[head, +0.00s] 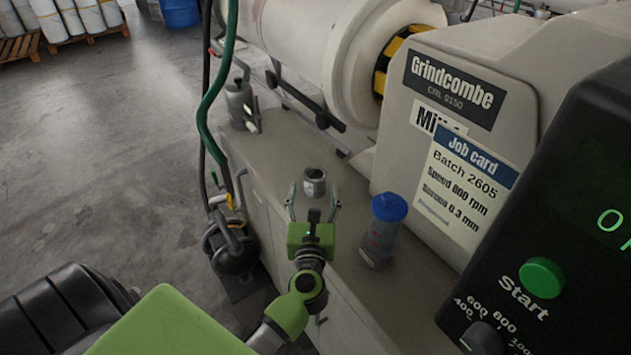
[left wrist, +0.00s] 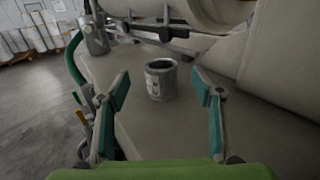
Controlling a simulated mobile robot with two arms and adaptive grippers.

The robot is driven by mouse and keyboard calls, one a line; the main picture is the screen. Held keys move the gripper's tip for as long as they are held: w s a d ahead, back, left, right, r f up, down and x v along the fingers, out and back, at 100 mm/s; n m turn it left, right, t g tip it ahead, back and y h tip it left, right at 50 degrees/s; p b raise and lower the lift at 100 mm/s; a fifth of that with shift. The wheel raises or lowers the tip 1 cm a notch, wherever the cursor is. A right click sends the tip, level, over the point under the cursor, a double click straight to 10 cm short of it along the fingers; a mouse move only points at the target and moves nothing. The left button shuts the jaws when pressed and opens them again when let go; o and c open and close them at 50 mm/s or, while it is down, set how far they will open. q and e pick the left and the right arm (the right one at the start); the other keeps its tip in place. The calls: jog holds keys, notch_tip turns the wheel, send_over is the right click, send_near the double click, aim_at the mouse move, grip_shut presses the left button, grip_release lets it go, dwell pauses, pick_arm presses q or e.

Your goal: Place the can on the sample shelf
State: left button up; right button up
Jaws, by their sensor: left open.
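A small grey metal can (head: 315,183) with a pale label stands upright on the grey ledge of the mill cabinet in the head view. My left gripper (head: 314,204) is open and empty, just on the near side of the can. In the left wrist view the can (left wrist: 161,79) is centred between the spread fingers of my left gripper (left wrist: 160,96), a little beyond their tips, and does not touch them. My right gripper does not show. I cannot make out a sample shelf in either view.
A clear container with a blue lid (head: 388,208) stands on the ledge (head: 345,240) right of my left gripper. A grey canister (head: 240,106) stands at the ledge's far end. The mill housing (head: 480,110) rises on the right, and hoses (head: 222,85) hang at the left.

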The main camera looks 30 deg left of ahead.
aim_at(315, 182)
pick_arm(q)
jog(key=shift+w+a, duration=0.3)
jog(key=shift+w, duration=0.2)
jog(key=x, duration=0.5)
jog(key=shift+d+f+b, duration=0.1)
jog(key=shift+f+b, duration=0.2)
jog(key=shift+b, duration=0.1)
jog(key=c, duration=1.3)
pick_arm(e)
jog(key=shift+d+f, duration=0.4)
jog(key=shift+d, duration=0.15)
pick_arm(q)
jog(key=shift+r, duration=0.1)
